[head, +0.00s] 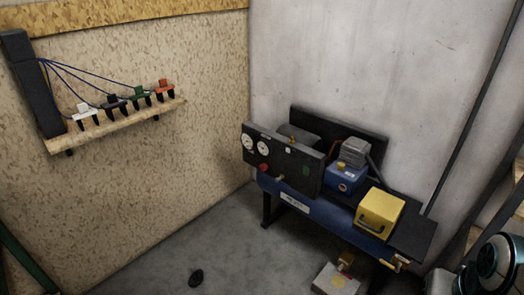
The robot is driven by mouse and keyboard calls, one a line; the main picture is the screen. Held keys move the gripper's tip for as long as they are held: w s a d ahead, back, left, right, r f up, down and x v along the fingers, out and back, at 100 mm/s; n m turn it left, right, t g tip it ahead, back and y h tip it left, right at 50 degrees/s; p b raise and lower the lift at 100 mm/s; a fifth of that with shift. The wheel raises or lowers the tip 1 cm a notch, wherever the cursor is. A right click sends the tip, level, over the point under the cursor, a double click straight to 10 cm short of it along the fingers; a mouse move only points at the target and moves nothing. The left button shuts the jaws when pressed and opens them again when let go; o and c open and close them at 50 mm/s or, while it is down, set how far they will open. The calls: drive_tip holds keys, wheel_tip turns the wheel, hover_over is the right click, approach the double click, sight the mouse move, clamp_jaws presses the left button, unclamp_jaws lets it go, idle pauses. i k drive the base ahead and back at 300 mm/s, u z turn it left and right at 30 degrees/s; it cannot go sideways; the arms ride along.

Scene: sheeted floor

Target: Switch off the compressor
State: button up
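The compressor (296,202) stands on dark legs in the corner against the pale wall. It has a long blue body with a black front panel (308,170). The panel carries two white round gauges (263,148), a red knob or button (264,167) below them, and small fittings to the right. A blue unit with a grey finned block (354,152) and a yellow box (380,212) with a dark handle sit on top. I cannot tell from here which control is the switch or its state. My gripper is not in view; only part of my arm shows at the lower right.
A wooden shelf (60,144) on the left wall holds several coloured clip-like items with blue cables. A whitish box (338,280) is on the floor by the compressor's right end. A small black object (196,276) lies on the floor. The floor before the compressor is mostly clear.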

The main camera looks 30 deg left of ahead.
sight(306, 169)
drive_tip(key=u, duration=1.2)
drive_tip(key=i, duration=1.35)
drive_tip(key=u, duration=0.05)
